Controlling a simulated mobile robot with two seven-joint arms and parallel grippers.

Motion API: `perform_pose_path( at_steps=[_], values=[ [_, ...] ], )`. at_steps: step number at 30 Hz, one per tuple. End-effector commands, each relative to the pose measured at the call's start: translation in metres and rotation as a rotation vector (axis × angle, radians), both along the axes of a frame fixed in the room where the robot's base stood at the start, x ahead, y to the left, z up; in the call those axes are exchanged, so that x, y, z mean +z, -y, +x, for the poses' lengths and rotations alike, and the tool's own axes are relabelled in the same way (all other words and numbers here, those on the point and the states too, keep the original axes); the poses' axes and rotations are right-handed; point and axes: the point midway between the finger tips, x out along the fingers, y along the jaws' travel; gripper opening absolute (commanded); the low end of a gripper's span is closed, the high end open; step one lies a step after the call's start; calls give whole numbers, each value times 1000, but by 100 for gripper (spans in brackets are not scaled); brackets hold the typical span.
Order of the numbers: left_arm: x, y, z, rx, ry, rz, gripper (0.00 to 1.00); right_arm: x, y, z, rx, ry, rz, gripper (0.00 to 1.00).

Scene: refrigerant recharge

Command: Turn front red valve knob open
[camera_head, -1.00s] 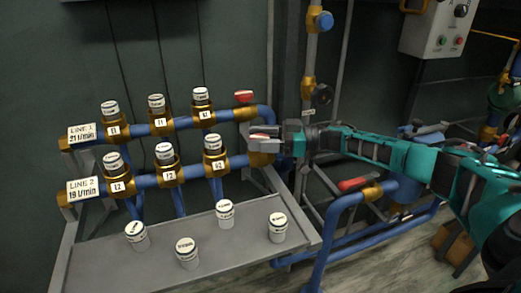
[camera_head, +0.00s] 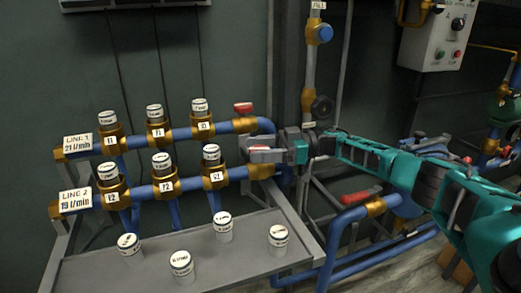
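My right gripper (camera_head: 262,154) comes in from the right and sits over the end of the front LINE 2 pipe (camera_head: 143,192). Its grey fingers lie around the front valve there. Only a trace of red shows between them, so the front red knob is mostly hidden. I cannot tell whether the fingers grip it or how far they are apart. The rear red knob (camera_head: 243,108) stands uncovered on the LINE 1 pipe, behind my gripper. My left gripper is not in view.
A grey shelf (camera_head: 100,270) with several white capped canisters (camera_head: 222,227) stands below the pipes. Another red lever (camera_head: 341,197) sits on a blue pipe at lower right, beneath my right arm. A vertical pipe (camera_head: 309,70) rises behind the gripper.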

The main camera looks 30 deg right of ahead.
Motion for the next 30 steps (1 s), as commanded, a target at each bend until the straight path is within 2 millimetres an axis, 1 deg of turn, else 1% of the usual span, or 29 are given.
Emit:
perform_pose_path(
  at_steps=[1,4,11,14,17,20,24,27,30],
  values=[
    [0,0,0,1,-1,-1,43,0,0,0,0,0,0,70],
    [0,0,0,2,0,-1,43,0,0,0,0,0,-1,79],
    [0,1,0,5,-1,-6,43,-1,1,0,-1,-1,-2,80],
    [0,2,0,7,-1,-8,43,-1,5,-2,-3,-1,-3,80],
    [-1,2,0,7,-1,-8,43,-1,17,-7,-5,-2,-4,80],
    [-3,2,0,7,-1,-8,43,-2,35,-14,-6,-2,-4,80],
    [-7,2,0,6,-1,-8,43,-2,66,-28,-7,-1,-3,80],
    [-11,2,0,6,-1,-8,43,-3,85,-37,-5,0,-2,80],
    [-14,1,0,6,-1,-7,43,-2,100,-44,-4,1,-2,80]
  ],
)
